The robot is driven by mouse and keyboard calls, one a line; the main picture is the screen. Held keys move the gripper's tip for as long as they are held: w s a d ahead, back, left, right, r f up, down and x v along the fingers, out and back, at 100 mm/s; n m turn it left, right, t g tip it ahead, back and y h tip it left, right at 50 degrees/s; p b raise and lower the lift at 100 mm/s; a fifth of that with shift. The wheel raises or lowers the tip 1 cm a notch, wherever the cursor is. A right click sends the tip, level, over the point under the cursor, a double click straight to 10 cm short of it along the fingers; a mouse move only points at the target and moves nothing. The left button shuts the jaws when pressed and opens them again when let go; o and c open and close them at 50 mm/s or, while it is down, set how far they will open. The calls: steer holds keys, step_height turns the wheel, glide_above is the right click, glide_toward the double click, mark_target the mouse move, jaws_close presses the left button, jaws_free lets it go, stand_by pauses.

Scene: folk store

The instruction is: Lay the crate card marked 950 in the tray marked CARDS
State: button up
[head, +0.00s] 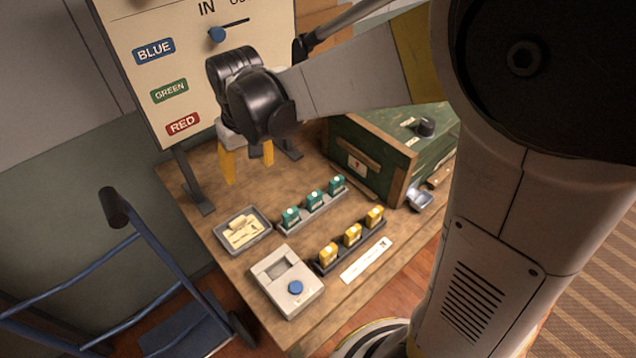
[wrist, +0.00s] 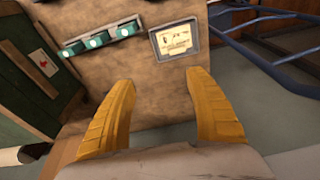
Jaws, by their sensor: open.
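My gripper (head: 249,170) is open and empty, with its yellow fingers pointing down above the back left of the wooden table. In the wrist view its two fingers (wrist: 160,82) stand wide apart over bare wood. A grey tray (head: 264,222) with several cream cards (head: 241,233) lies at the table's left edge, in front of my gripper. The tray also shows in the wrist view (wrist: 196,42), beyond the fingers. The writing on the cards is too small to read, so I cannot tell which is marked 950. I cannot read a CARDS mark on any tray.
A rack of teal items (head: 315,202) and a rack of yellow items (head: 352,236) stand mid-table. A grey device with a blue knob (head: 287,282) sits at the front. A green chest (head: 387,145) stands behind right, a sign board (head: 190,60) behind, a blue hand truck (head: 150,262) at left.

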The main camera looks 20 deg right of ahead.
steer(key=s+d+r+m+t, duration=0.1)
steer(key=s+d+r+t, duration=0.1)
steer(key=s+d, duration=0.3)
steer(key=s+d+r+m+t, duration=0.1)
steer(key=s+d+r+t, duration=0.2)
steer(key=s, duration=0.8)
steer(key=shift+s+d+r, duration=0.15)
steer(key=shift+d+r, duration=0.45)
steer(key=shift+d, duration=0.45)
